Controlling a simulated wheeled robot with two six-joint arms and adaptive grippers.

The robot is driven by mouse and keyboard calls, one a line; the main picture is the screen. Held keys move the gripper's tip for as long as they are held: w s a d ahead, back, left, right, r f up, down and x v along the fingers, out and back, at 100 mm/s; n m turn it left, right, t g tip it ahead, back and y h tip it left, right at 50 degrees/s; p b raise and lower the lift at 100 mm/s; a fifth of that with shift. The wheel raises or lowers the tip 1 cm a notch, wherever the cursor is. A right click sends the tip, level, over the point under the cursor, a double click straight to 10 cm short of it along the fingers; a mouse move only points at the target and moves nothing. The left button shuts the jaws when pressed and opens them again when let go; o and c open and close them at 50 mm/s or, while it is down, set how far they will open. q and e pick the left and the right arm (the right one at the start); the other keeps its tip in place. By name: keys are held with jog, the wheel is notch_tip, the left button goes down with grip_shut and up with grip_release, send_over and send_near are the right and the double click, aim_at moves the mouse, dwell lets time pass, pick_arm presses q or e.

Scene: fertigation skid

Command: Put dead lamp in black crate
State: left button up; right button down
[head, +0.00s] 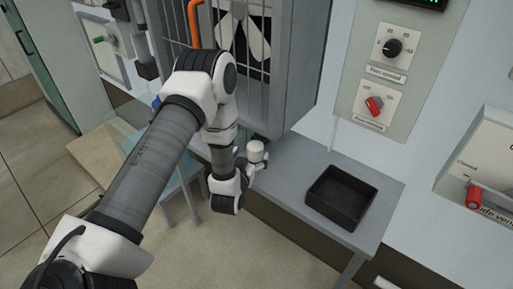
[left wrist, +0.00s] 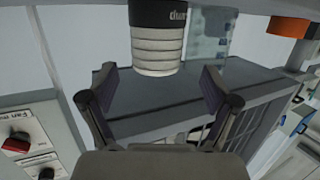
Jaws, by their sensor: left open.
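A cylinder with a dark lettered collar and a pale ribbed body, which looks like the dead lamp (left wrist: 158,50), is at the top middle of the left wrist view. My left gripper (left wrist: 156,78) is open, with its fingers apart on either side of the lamp's lower end in that view; I see no grip on it. In the head view my left arm reaches to the lower edge of the caged cabinet, and the fingers are not clear there. The black crate (head: 322,209) is empty on the grey bench, right of my left wrist. My right gripper is not in view.
The grey caged cabinet (head: 306,62) hangs above the bench (head: 376,186), close to my left wrist. A panel with a black dial (head: 393,47) and a red knob (head: 374,104) is on the wall. A red-handled lever (head: 473,197) is at the far right.

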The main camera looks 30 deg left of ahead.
aim_at(256, 147)
pick_arm(q)
jog(key=shift+w+r+p, duration=0.4)
jog(key=shift+w+p, duration=0.15)
jog(key=shift+w, duration=0.3)
jog(key=x, duration=0.3)
jog(key=shift+s+f, duration=0.1)
jog(key=shift+f, duration=0.25)
jog(key=shift+w+a+f, duration=0.1)
jog(key=shift+w+f, duration=0.1)
jog(key=shift+s+r, duration=0.15)
jog(key=c, duration=0.3)
jog(key=shift+s+r, duration=0.1)
jog(key=c, duration=1.2)
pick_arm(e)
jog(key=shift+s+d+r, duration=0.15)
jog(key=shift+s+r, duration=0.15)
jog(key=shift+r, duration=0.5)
